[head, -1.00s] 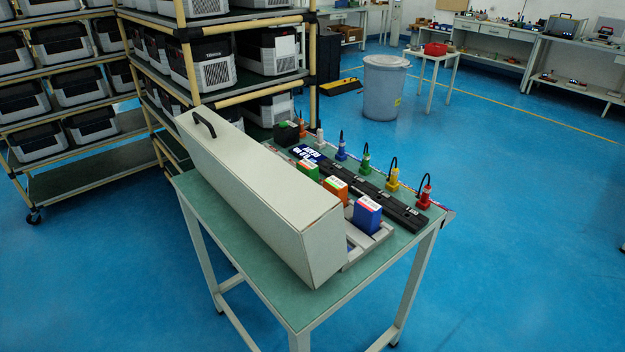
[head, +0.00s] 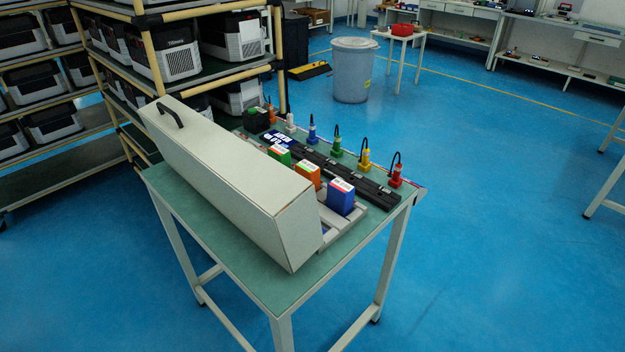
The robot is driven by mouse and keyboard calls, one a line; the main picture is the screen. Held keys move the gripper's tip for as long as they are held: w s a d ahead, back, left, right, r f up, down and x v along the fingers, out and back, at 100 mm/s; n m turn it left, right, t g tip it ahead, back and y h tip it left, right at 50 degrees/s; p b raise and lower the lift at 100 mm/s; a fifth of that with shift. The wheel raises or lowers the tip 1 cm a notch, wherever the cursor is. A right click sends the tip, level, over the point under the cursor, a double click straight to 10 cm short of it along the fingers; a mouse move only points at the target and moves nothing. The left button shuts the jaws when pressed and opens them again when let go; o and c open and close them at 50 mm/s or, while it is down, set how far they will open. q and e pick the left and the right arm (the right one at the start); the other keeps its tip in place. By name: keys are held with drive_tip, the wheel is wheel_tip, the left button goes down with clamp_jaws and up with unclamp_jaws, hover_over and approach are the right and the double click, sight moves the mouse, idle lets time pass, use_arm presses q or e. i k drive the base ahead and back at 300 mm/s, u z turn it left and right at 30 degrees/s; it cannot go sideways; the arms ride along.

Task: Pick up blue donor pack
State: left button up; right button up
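The blue donor pack (head: 341,197) is a small blue block with a white label on top. It stands upright at the near right end of a light grey rack (head: 345,225) on the green-topped table. An orange pack (head: 308,175) and a green pack (head: 279,155) stand behind it to the left in the same row. A long off-white box-shaped cover (head: 235,180) with a black handle lies left of the packs and hides part of the rack. Neither of my grippers is in view.
The table (head: 270,284) has bare room at its front edge. A black strip (head: 345,175) and several coloured plugs (head: 366,160) with cables line its far side. Shelving (head: 140,20) stands behind left; a grey bin (head: 353,70) stands behind. The floor at right is open.

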sight(340, 195)
drive_tip(key=u, duration=4.35)
drive_tip(key=k, duration=2.75)
drive_tip(key=z, duration=0.85)
